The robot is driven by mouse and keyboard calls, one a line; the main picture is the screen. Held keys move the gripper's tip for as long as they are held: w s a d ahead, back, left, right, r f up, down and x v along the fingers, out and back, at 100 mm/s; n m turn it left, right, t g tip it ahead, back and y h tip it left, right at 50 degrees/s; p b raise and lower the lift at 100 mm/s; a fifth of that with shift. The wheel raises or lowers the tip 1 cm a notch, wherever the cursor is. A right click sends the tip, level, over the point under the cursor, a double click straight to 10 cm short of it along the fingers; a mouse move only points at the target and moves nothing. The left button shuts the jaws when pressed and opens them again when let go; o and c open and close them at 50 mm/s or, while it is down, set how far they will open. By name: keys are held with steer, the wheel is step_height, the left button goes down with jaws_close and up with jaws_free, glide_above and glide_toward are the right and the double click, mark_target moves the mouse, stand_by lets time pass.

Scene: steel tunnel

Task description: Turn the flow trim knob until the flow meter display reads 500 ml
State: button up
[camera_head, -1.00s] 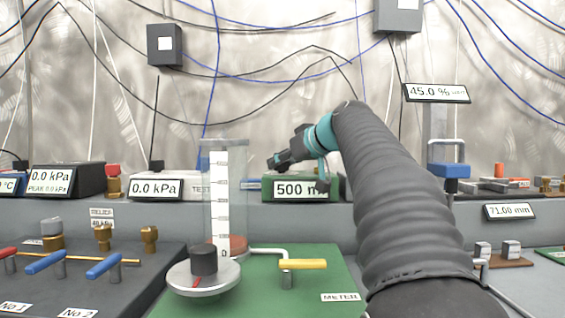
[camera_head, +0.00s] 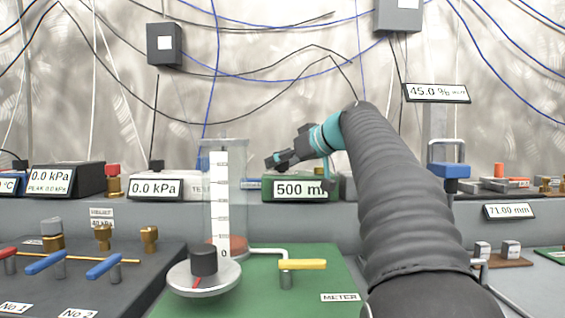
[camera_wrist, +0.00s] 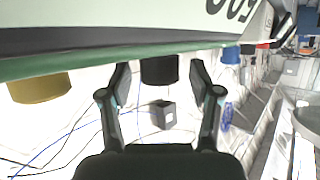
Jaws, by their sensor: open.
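The flow meter display (camera_head: 299,189) reads "500 m" on a green box in the head view; my arm covers the end of the text. My gripper (camera_head: 271,162) is just above the box's left end. In the wrist view my gripper (camera_wrist: 160,78) is open, with a finger on each side of a black knob (camera_wrist: 159,69) and visible gaps between. I cannot tell for sure that this is the flow trim knob. It is not distinguishable in the head view.
A black knob with a red mark sits on a pale disc (camera_head: 213,285) in front, beside a clear graduated cylinder (camera_head: 238,190) and a yellow-handled valve (camera_head: 303,265). A brass-coloured cylinder (camera_wrist: 40,87) is left in the wrist view. Another display (camera_head: 155,188) reads 0.0 kPa.

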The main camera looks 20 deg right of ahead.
steer(key=v, duration=1.1)
steer(key=shift+s+d, duration=0.15)
steer(key=shift+s, duration=0.15)
steer(key=shift+s, duration=0.1)
